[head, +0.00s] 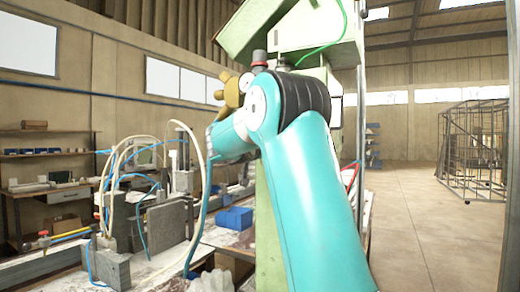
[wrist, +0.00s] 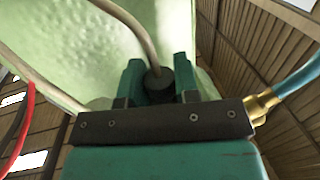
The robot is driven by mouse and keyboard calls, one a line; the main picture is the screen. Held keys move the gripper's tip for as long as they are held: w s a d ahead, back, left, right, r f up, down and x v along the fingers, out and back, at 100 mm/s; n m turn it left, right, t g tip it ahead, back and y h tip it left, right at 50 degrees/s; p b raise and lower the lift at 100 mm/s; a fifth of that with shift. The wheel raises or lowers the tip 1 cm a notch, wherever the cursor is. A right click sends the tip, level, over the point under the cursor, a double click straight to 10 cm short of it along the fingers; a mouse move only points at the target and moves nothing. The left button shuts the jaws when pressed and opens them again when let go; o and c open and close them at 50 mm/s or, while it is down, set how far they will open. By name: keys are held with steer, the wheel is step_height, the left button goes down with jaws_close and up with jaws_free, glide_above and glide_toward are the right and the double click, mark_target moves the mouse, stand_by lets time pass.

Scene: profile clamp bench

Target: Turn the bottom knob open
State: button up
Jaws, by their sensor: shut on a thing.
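In the wrist view my gripper (wrist: 159,68) has its two teal fingers on either side of a dark round knob (wrist: 158,84), and it is shut on it. A tan hose or rod runs up and left from the knob, in front of a pale green machine body (wrist: 75,45). In the head view my teal arm covers the middle and my gripper cannot be made out. I cannot tell from the pictures how far the knob is turned.
In the head view a mustard-coloured lobed part (head: 232,90) shows beside the green machine (head: 270,220). A bench to the left carries grey blocks (head: 168,222), looping hoses and a blue bin (head: 234,218). The floor (head: 430,215) at right is clear up to a wire cage (head: 475,150).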

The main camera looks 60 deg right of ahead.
steer(key=shift+w+f+m+g+b, duration=0.1)
steer(key=shift+f+m+g+b, duration=0.25)
steer(key=shift+g+b, duration=0.45)
steer(key=shift+r+m+g, duration=0.35)
steer(key=shift+m+g, duration=0.1)
steer(key=shift+g, duration=0.15)
steer(key=o, duration=0.9)
